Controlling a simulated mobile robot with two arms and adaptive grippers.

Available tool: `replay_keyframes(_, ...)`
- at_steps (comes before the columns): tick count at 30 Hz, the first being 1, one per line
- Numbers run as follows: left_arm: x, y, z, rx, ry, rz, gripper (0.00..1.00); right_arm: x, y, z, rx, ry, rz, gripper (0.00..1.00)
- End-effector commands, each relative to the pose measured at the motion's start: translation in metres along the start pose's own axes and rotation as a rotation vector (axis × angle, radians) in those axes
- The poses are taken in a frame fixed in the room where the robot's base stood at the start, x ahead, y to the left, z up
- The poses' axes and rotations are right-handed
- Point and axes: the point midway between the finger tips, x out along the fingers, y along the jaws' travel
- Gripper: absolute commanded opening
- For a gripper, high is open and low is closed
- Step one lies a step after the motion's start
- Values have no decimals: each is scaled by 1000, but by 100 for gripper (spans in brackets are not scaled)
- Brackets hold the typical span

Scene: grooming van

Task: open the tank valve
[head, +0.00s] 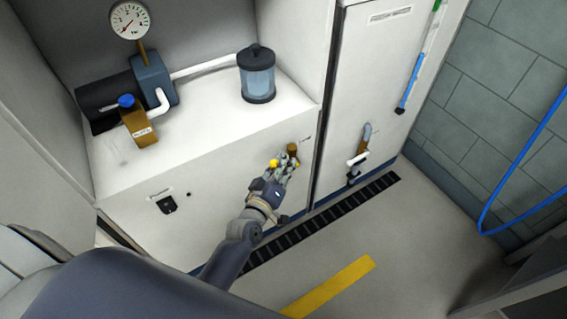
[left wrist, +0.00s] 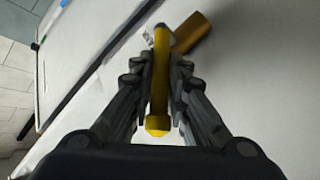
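A brass valve (head: 292,149) with a yellow lever (head: 274,163) is on the front of the white cabinet, near its right edge. My left gripper (head: 285,165) is at this lever. In the left wrist view the yellow lever (left wrist: 158,100) runs between the two fingers (left wrist: 161,75), which close in on both sides of it; the brass body (left wrist: 192,32) shows beyond the fingertips. The lever's round end points back toward my palm. The small label beside the valve is not readable. My right gripper is not in view.
A pump (head: 152,80) with a gauge (head: 130,19), a brass valve with a blue knob (head: 126,101), and a clear filter canister (head: 257,74) are on the cabinet top. A blue hose (head: 518,160) hangs at the right.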

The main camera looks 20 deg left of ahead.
Motion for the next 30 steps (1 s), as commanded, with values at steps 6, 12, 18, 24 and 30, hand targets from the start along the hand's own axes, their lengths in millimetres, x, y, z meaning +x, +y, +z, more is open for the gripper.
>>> replay_keyframes(6,0,0,0,0,-1,-1,34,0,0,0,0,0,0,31)
replay_keyframes(12,-1,0,0,0,0,0,34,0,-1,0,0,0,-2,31)
replay_keyframes(18,-17,-1,1,1,-1,-1,34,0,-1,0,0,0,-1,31)
replay_keyframes(24,-49,-1,1,2,-3,-2,34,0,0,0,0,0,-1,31)
replay_keyframes(30,-72,-1,1,1,-2,-1,34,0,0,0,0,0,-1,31)
